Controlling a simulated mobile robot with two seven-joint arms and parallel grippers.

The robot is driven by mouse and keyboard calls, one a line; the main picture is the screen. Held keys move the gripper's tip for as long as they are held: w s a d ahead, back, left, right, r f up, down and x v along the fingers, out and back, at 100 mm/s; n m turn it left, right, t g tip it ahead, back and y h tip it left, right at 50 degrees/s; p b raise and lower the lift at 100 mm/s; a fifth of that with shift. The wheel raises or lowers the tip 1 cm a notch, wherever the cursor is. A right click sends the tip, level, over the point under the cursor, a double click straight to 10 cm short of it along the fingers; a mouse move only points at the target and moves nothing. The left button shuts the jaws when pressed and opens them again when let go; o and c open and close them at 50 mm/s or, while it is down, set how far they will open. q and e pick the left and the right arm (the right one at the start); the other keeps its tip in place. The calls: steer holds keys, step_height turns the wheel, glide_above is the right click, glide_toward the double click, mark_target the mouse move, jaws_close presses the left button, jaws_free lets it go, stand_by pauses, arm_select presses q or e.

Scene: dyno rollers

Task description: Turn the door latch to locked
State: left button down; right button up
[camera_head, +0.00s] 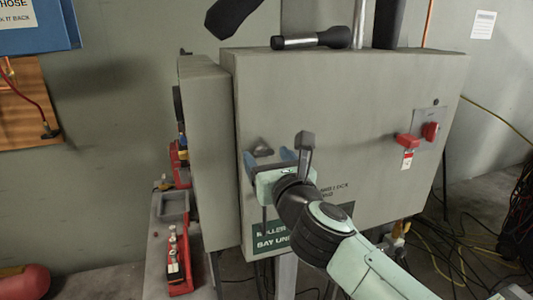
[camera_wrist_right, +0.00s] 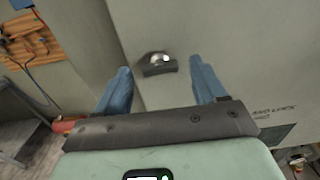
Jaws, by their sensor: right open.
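The door latch (camera_head: 262,150) is a small dark and silver knob on the left part of the grey cabinet door (camera_head: 350,100). In the right wrist view the latch (camera_wrist_right: 159,65) has a shiny round part above a dark bar that lies nearly level. My right gripper (camera_head: 269,157) is open, with its blue fingers pointing at the door. In the wrist view one finger is on each side of the latch, with a clear gap to both. I cannot tell how far the fingertips are from the door. My left gripper is not in view.
A flashlight (camera_head: 312,40) lies on top of the cabinet. Red switch handles (camera_head: 407,141) stick out at the door's right. A red tray (camera_head: 179,260) stands lower left. Cables (camera_head: 450,255) lie on the floor at the right.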

steer(key=shift+w+a, duration=0.2)
steer(key=shift+w, duration=0.4)
steer(key=c, duration=1.1)
steer(key=shift+o, duration=0.2)
